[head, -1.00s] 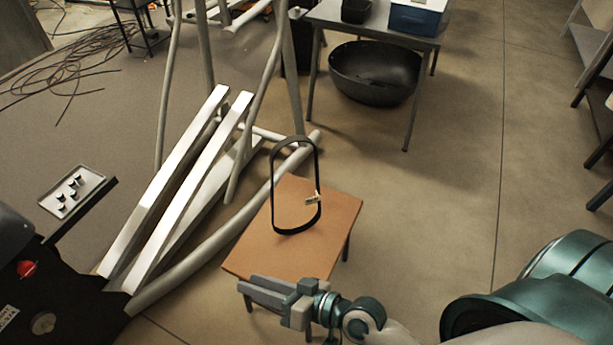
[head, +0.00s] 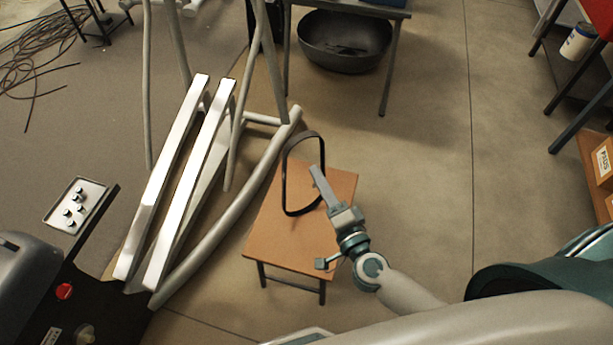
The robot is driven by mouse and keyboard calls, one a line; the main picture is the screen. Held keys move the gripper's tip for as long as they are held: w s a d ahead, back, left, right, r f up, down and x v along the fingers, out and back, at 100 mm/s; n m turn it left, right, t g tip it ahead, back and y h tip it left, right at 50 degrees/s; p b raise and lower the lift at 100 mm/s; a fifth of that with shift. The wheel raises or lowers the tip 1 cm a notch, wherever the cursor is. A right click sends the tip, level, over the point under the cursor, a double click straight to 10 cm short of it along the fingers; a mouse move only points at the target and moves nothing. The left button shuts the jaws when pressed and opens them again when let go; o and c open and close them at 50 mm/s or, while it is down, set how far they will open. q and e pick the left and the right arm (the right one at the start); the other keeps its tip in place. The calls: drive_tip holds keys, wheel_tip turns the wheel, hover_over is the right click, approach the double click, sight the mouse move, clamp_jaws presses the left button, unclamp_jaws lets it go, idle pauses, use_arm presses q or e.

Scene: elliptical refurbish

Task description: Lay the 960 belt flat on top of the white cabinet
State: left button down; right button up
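The belt (head: 284,182) is a thin black loop standing upright on its edge on a small orange-brown table (head: 285,245) in the head view. My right gripper (head: 314,172) reaches in from the lower right to the right side of the loop. Its fingers overlap that side and hide part of it. The fingers show as one narrow bar, so I cannot tell whether they are open or shut, or touching the belt. The tag on the belt is hidden now. My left gripper is not in view. I cannot make out a white cabinet.
White beams (head: 165,180) and grey tubes (head: 235,248) lie left of the small table. A black machine with a red button (head: 64,291) is at lower left. A black basin (head: 345,42) sits under a grey table. Shelving stands at right. The floor right of the small table is clear.

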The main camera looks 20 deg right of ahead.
sight(299, 138)
idle(0.3)
drive_tip(key=w+a+p, duration=0.1)
drive_tip(key=w+p, duration=0.1)
drive_tip(key=w, duration=1)
drive_tip(key=shift+a+r, duration=0.2)
drive_tip(key=shift+w, duration=0.15)
drive_tip(key=shift+w+d+r, duration=0.15)
drive_tip(key=shift+w+r, duration=0.05)
drive_tip(key=shift+w, duration=0.4)
drive_tip(key=shift+w+r, duration=0.1)
drive_tip(key=shift+w, duration=1.85)
clamp_jaws()
